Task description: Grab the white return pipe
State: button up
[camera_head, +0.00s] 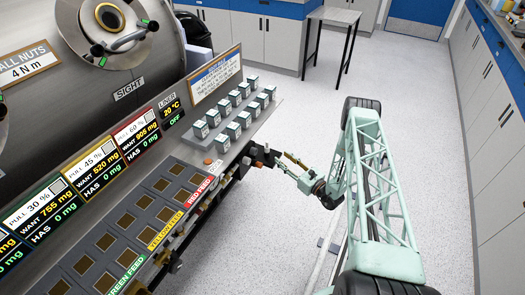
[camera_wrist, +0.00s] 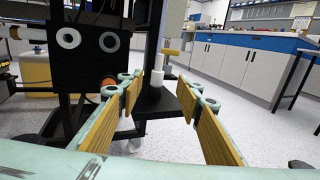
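A short white upright cylinder (camera_wrist: 157,79), which looks like the white return pipe, stands at a black bracket (camera_wrist: 160,103) in the wrist view. It appears between the fingers of my gripper (camera_wrist: 160,97) and beyond their tips; I cannot tell the exact gap. The two fingers with tan pads are spread apart, with nothing held. In the head view my gripper (camera_head: 284,164) is beside the right end of the bench front, level with dark fittings (camera_head: 262,155) there. I cannot make out the white pipe in the head view.
A brass-coloured T-handle (camera_wrist: 172,53) sits just behind the white cylinder. A black panel with two rings (camera_wrist: 88,42) and an orange-brown cylinder (camera_wrist: 109,82) are to the left. The bench (camera_head: 190,150) with labelled feed trays borders my arm.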

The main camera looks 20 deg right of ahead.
aim_at(267, 147)
jog(key=shift+s+a+f, duration=0.15)
jog(key=shift+s+f, duration=0.15)
jog(key=shift+f, duration=0.45)
jog(key=shift+b+x, duration=0.8)
jog(key=shift+x, duration=3.5)
jog(key=shift+b+x, duration=0.85)
jog(key=shift+x, duration=1.75)
jog(key=shift+c, duration=0.2)
jog(key=c, duration=0.9)
